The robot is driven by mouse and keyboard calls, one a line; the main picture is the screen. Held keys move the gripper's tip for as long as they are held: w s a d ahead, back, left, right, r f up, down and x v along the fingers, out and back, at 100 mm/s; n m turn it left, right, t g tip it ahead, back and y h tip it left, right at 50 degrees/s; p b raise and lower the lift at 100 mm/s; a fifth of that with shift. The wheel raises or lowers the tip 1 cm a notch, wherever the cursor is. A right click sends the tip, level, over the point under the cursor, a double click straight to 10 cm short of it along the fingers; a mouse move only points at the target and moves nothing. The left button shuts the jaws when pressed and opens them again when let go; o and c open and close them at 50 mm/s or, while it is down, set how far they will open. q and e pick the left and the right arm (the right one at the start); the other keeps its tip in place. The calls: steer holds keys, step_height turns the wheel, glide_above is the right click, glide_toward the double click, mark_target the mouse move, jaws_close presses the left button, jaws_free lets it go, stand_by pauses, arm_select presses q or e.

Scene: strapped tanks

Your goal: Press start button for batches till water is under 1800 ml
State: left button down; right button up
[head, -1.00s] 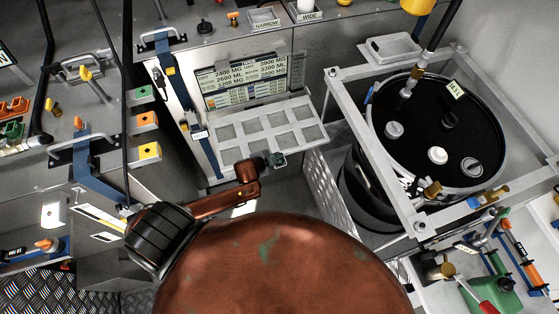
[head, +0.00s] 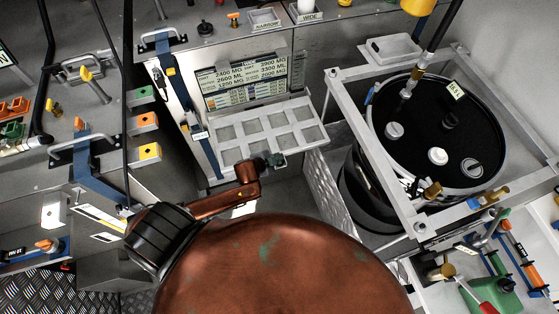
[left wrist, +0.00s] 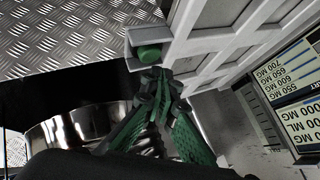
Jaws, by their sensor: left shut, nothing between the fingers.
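A round green button (left wrist: 149,54) sits in a small grey box at the corner of the pale compartment tray in the left wrist view. My left gripper (left wrist: 156,76) is shut and empty, its green fingertips right beside the button's lower edge. I cannot tell whether they touch it. In the head view my left gripper (head: 268,160) is small and dark at the tray's lower edge. A display panel (head: 242,82) above the tray lists MG and ML values, among them 2600 ML. My right gripper is not in view.
The pale tray (head: 215,142) has several empty compartments. Green (head: 144,92), orange (head: 147,120) and yellow (head: 150,150) buttons are on the panel at left. A black-topped round tank (head: 437,125) stands in a grey frame at right, with a small label on top.

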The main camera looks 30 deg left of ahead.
arm_select(q)
steer(key=shift+f, duration=0.2)
steer(key=shift+f, duration=0.2)
stand_by(0.5)
steer(key=shift+f, duration=0.55)
stand_by(0.6)
steer(key=shift+r+p, duration=0.8)
steer(key=shift+p, duration=0.05)
steer(key=shift+r, duration=0.2)
